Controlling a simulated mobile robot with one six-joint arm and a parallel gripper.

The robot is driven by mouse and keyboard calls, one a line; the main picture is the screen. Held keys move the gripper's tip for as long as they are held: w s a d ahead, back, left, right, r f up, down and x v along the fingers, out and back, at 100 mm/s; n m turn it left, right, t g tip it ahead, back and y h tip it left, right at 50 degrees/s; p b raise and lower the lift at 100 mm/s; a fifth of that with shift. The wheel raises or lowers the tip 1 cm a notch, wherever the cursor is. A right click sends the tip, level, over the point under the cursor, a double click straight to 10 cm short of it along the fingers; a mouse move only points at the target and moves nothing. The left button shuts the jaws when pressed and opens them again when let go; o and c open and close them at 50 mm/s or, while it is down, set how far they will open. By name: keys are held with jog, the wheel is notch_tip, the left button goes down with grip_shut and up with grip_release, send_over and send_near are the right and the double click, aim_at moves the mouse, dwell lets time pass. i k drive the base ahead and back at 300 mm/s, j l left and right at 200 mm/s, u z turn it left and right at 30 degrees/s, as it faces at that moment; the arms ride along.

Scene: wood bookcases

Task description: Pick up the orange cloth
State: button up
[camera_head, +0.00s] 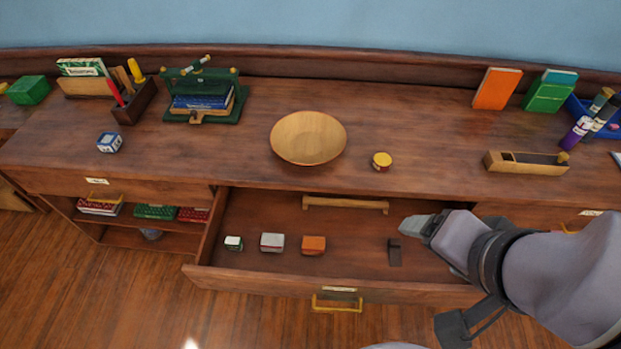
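A small orange folded block (313,245), which looks like the orange cloth, lies in the open drawer (260,215), right of a grey one. My gripper (409,230) reaches in from the right, over the right part of the drawer. It is apart from the orange item, to its right. A pale grey tip shows; a small dark piece (395,252) lies just below it, and I cannot tell whether that is a finger or a thing in the drawer. The opening between the fingers is not clear. Nothing orange is at the gripper.
A grey block (272,242) and a small green-and-white item (233,243) lie left in the drawer. A wooden bar (345,204) is at its back. On the desk above are a wooden bowl (308,138), a yellow-lidded jar (381,161) and a wood plane (525,164).

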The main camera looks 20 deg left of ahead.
aim_at(312, 246)
jog(key=i+j+z, duration=0.2)
jog(key=j, duration=1.35)
jog(key=k, duration=0.1)
